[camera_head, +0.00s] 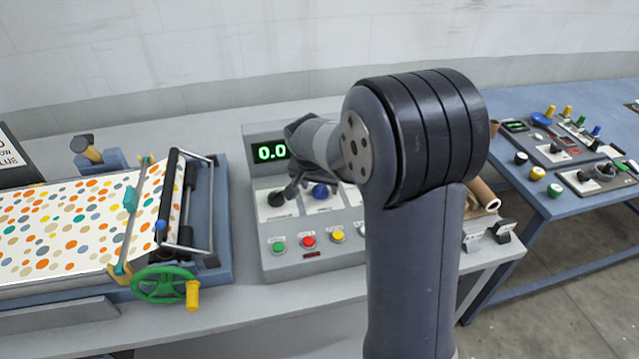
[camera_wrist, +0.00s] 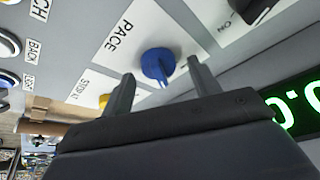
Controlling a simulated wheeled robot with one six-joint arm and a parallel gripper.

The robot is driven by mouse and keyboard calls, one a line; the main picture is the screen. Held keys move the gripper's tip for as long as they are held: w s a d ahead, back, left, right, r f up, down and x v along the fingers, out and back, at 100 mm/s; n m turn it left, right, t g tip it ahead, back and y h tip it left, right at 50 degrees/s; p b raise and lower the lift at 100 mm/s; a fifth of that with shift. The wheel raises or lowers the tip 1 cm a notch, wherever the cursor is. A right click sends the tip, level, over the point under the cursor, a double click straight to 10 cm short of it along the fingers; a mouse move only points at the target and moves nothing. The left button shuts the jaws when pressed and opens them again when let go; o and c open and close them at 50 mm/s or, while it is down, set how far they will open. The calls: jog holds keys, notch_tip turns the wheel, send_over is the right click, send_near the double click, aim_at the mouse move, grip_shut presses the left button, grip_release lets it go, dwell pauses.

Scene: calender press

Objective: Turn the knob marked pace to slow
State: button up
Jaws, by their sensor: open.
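The blue pace knob (camera_wrist: 157,62) sits on a white plate marked PACE (camera_wrist: 118,38) in the wrist view. Its narrow pointer end faces down in that picture, toward my gripper. No slow mark is readable. My gripper (camera_wrist: 160,70) is open, one finger on each side of the knob, with visible gaps beside it. I cannot tell how close the fingertips are to the panel. In the head view the blue knob (camera_head: 320,191) shows beside my gripper (camera_head: 301,186), which is partly hidden by my arm.
A black knob (camera_head: 278,198) is left of the blue one, under a green display (camera_head: 271,152) reading 0.0. Green, red and yellow buttons (camera_head: 308,241) line the panel's front. A press with a green handwheel (camera_head: 163,284) stands left. A blue table (camera_head: 560,205) with more controls stands right.

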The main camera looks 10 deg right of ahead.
jog(key=shift+f, duration=0.2)
jog(key=c, duration=1)
jog(key=shift+d, duration=0.1)
jog(key=n+y, duration=0.1)
jog(key=n, duration=0.2)
jog(key=n+y, duration=0.1)
jog(key=n, duration=0.2)
jog(key=shift+d+t, duration=0.15)
jog(key=shift+t, duration=0.15)
jog(key=n+y+b, duration=0.1)
jog(key=n+b, duration=0.1)
jog(key=n, duration=0.1)
jog(key=shift+d+n+y, duration=0.1)
jog(key=shift+n+y, duration=0.2)
jog(key=shift+n+y+b, duration=0.4)
jog(key=shift+n+b, duration=0.25)
jog(key=shift+n, duration=0.45)
